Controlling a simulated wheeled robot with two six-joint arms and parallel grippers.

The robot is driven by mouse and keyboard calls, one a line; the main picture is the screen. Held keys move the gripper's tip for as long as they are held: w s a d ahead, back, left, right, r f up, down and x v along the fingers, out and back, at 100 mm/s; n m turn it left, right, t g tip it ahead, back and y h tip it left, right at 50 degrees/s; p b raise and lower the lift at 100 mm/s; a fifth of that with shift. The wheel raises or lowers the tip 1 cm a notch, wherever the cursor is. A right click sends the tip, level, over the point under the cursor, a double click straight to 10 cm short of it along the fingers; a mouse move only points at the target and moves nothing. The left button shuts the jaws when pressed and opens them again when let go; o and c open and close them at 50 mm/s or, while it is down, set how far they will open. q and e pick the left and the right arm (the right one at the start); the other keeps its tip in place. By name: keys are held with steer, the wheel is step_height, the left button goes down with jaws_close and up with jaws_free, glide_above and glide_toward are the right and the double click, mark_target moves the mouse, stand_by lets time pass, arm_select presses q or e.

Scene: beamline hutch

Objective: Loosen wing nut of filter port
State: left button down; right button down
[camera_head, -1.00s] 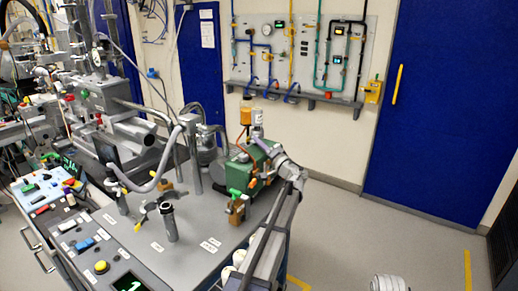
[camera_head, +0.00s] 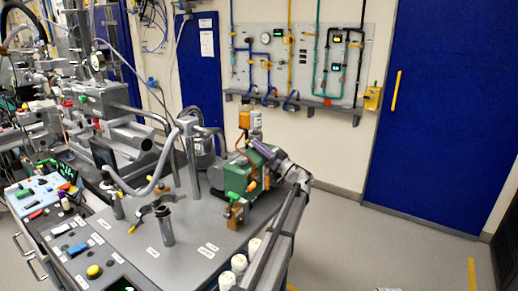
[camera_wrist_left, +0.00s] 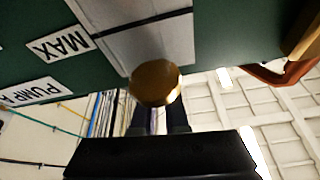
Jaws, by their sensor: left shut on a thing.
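The green pump (camera_head: 241,179) stands on the grey bench, and it also fills the upper part of the left wrist view (camera_wrist_left: 100,60), with "MAX" and "PUMP" labels. A brass piece, taken to be the wing nut (camera_wrist_left: 155,83), shows as a rounded, faceted face on the pump's side. My left gripper (camera_wrist_left: 160,113) is shut on it, with both dark fingers against its lower edge. My right gripper is not in view.
A grey upright tube (camera_head: 165,225) stands on the bench to the left. White cylinders (camera_head: 239,264) sit by the bench edge. The floor on the right is clear.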

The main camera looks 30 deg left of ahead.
arm_select(q)
steer(key=shift+a+n+g, duration=0.1)
steer(key=shift+n+g, duration=0.3)
steer(key=shift+n, duration=0.3)
